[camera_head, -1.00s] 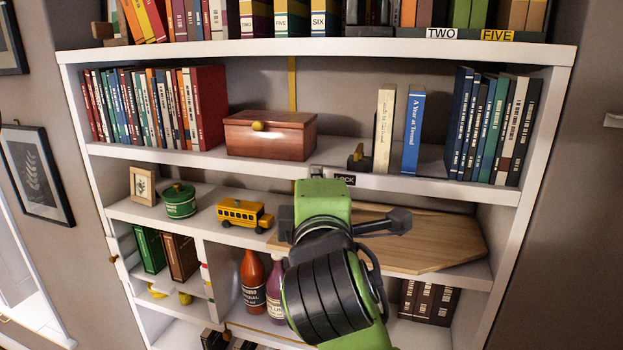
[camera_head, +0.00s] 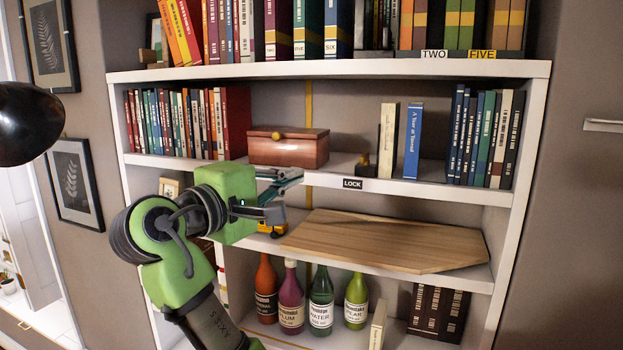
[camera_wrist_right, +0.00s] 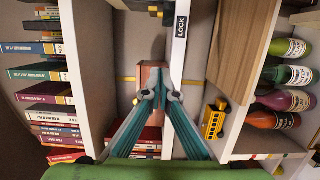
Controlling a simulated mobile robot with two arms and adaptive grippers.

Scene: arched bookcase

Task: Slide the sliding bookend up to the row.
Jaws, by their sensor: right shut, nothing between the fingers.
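The small dark bookend with a brass-coloured knob (camera_head: 362,167) stands on the middle shelf, behind and above the LOCK label (camera_head: 352,184). It is just left of an upright cream book (camera_head: 388,142). A blue book (camera_head: 413,142) stands apart to the right, then a gap, then a row of dark and green books (camera_head: 482,138). My right gripper (camera_head: 288,186) is shut and empty, in front of the shelf edge, below the wooden box and left of the bookend. In the right wrist view its fingers (camera_wrist_right: 161,94) point toward the box (camera_wrist_right: 151,77). My left gripper is out of view.
The wooden box (camera_head: 288,149) sits left of the bookend, with open shelf between them. A long row of books (camera_head: 185,124) is farther left.

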